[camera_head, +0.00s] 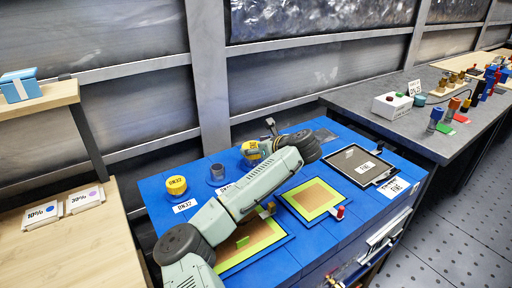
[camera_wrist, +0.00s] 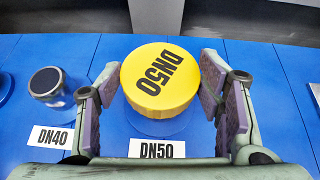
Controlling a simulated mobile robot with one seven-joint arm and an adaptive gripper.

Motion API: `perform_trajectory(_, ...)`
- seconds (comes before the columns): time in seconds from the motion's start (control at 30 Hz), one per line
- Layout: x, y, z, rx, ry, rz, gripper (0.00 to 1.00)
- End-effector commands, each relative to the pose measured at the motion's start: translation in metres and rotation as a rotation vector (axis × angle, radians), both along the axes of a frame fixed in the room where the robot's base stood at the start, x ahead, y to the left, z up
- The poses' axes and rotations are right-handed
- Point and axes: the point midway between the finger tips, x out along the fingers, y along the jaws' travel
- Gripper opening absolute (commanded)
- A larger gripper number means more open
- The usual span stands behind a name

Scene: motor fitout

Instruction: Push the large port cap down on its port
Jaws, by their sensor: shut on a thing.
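The large port cap (camera_wrist: 158,82) is yellow, round and marked DN50. It stands level behind the white DN50 label (camera_wrist: 157,148) on the blue top, and in the head view (camera_head: 249,149) it is partly covered by my arm. My gripper (camera_wrist: 160,76) is shut on it, with one pad at its left side and one at its right. The port under the cap is hidden, so I cannot tell how far down the cap sits.
Left of the cap is the bare grey DN40 port (camera_wrist: 47,82). A smaller yellow cap (camera_head: 176,185) is at the DN32 label (camera_head: 184,206). A framed dark tray (camera_head: 359,164) lies to the right. A metal wall rises behind the blue top.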

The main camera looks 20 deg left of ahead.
Motion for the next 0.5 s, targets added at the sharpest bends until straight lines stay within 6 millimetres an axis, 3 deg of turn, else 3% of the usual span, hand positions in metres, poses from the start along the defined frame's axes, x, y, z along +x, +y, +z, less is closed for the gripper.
perform_trajectory(0.5, 0.0, -0.0003, -0.0071, -0.002, 0.001, 0.0, 0.46)
